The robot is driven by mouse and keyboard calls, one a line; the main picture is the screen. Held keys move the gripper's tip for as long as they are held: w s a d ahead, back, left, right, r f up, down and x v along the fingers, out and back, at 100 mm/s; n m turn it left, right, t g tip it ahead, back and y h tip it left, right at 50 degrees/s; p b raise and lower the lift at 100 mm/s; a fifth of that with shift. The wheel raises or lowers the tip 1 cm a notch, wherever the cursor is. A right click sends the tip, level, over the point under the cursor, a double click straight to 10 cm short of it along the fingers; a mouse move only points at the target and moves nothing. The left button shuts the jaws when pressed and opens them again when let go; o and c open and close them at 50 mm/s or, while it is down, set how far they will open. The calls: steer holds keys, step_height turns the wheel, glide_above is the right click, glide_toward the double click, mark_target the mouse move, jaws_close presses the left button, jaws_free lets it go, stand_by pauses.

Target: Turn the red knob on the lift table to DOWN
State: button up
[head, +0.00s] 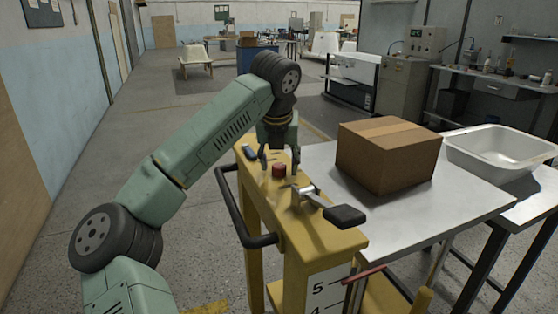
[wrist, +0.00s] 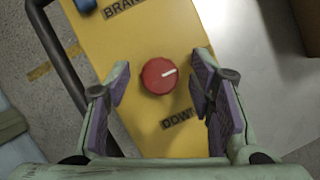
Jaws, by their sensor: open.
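The red knob (head: 279,170) sits on the yellow top of the lift table's control column (head: 325,243). In the wrist view the knob (wrist: 157,78) is round, with a white pointer line aimed right and slightly up. A black DOWN label (wrist: 177,119) lies below and slightly right of it, so the pointer is not aimed at that label. My gripper (head: 279,159) is open, pointing down over the knob. In the wrist view its fingers (wrist: 161,83) stand on the left and right of the knob, with gaps on both sides.
A blue knob (wrist: 85,5) with a partly cut-off BRAKE-like label is near the knob. A black-ended lever (head: 343,215) and a dark handle rail (head: 240,213) are close by. A cardboard box (head: 388,155) stands on the metal tabletop (head: 440,208), beside a white basin (head: 495,150).

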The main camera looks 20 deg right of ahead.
steer(key=shift+c, duration=0.3)
steer(key=c, duration=1.1)
